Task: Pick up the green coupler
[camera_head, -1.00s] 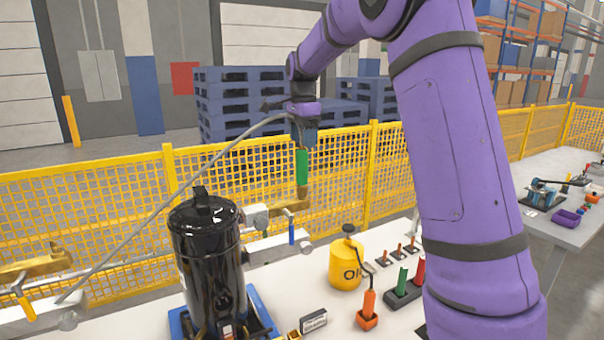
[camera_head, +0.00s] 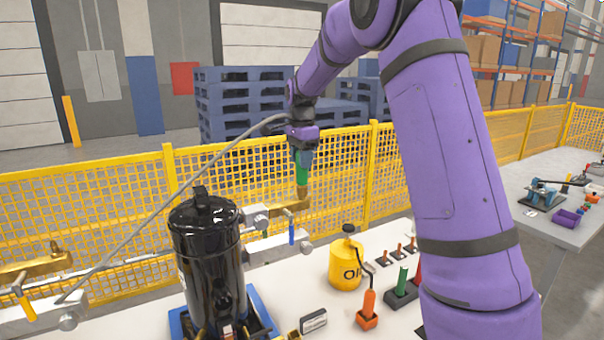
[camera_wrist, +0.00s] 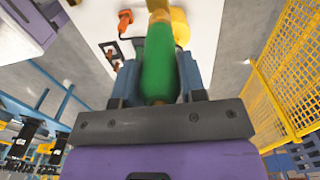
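The green coupler (camera_head: 302,174) stands upright on a brass pipe fitting (camera_head: 292,203) behind the black compressor tank. My gripper (camera_head: 303,158) is directly above it, pointing down, with its blue fingers around the coupler's upper part. In the wrist view, the green coupler (camera_wrist: 159,65) lies lengthwise between the two fingers of my gripper (camera_wrist: 158,75). The fingers are very close to its sides. I cannot tell whether they touch or grip it.
The black tank (camera_head: 208,262) stands left of the fitting, with a grey hose (camera_head: 180,190) arching above it. A yellow oil can (camera_head: 345,265) and an orange-handled tool (camera_head: 369,306) stand to the right. A yellow mesh fence (camera_head: 110,215) runs close behind.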

